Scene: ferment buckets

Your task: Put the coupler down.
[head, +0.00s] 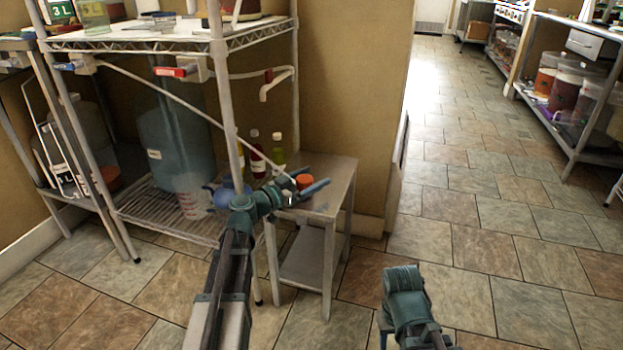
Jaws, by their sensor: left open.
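My left gripper (299,187) reaches over the small grey side table (335,190), with its blue fingers apart. A small orange-red round piece (305,181) shows at the fingers, over the tabletop. It may be the coupler, but it is too small to be sure. I cannot tell whether it touches a finger or rests on the table. Part of my right arm shows at the lower right, but its gripper does not show.
A wire rack (170,230) left of the table holds a large blue-grey bucket (172,130). A dark red bottle (257,158) and a green bottle (279,152) stand behind my left gripper. The tiled floor (470,240) to the right is clear.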

